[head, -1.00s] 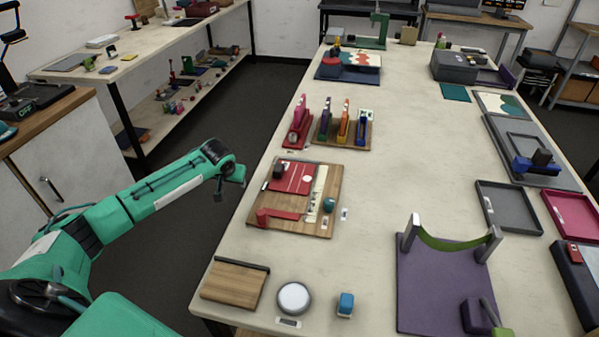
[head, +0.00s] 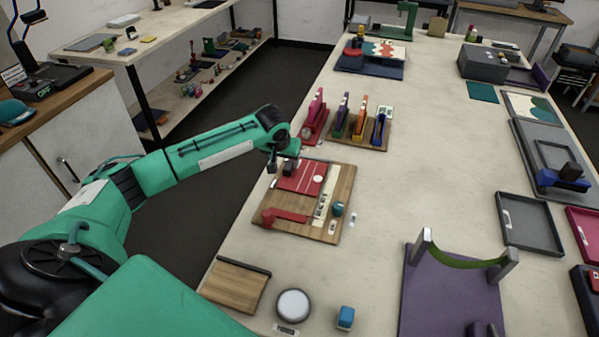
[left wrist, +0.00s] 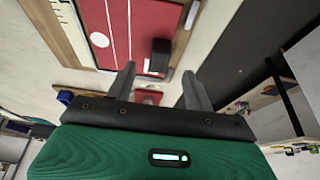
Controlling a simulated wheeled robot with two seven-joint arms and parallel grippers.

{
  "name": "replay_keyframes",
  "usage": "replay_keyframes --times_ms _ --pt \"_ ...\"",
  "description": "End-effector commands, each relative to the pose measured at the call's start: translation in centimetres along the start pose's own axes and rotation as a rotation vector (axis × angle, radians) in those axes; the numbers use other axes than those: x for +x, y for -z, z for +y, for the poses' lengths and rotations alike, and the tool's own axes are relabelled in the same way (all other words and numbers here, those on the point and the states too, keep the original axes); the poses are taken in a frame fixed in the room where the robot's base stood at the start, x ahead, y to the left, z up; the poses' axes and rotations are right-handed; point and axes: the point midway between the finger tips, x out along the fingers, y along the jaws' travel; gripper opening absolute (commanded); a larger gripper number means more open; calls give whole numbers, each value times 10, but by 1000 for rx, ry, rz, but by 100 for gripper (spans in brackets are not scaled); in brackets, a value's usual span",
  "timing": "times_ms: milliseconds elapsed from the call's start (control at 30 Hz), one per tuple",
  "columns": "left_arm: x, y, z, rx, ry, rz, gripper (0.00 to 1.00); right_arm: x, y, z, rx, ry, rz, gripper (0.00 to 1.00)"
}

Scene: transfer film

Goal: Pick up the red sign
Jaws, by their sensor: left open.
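A flat red panel (head: 302,177) with a white line and a white dot, which I take as the red sign, lies on a wooden board (head: 342,200). It also shows at the top of the left wrist view (left wrist: 118,28). A small black block (left wrist: 160,55) sits at its edge. My left gripper (head: 274,163) is at the board's far left corner, near the block. In the left wrist view its fingers (left wrist: 157,84) are apart with nothing held between them. The height of the gripper above the board is hard to tell. My right gripper is not in view.
A red bracket (head: 285,215) and a teal knob (head: 337,209) are on the same board. A rack of coloured upright pieces (head: 360,133) stands behind. A brown wooden plate (head: 235,285) and a round white disc (head: 293,305) lie in front. The table's middle is clear.

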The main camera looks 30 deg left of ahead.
Motion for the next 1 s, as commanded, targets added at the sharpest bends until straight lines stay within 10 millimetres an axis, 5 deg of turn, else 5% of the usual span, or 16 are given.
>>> replay_keyframes --times_ms 200,500,800,1000 --pt "14 5 1 0 0 -1 53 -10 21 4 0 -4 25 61" --pt "49 9 0 1 0 0 53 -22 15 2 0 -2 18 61" --pt "54 8 0 2 0 1 53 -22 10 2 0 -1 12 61" --pt "54 8 0 1 0 1 15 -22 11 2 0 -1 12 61"
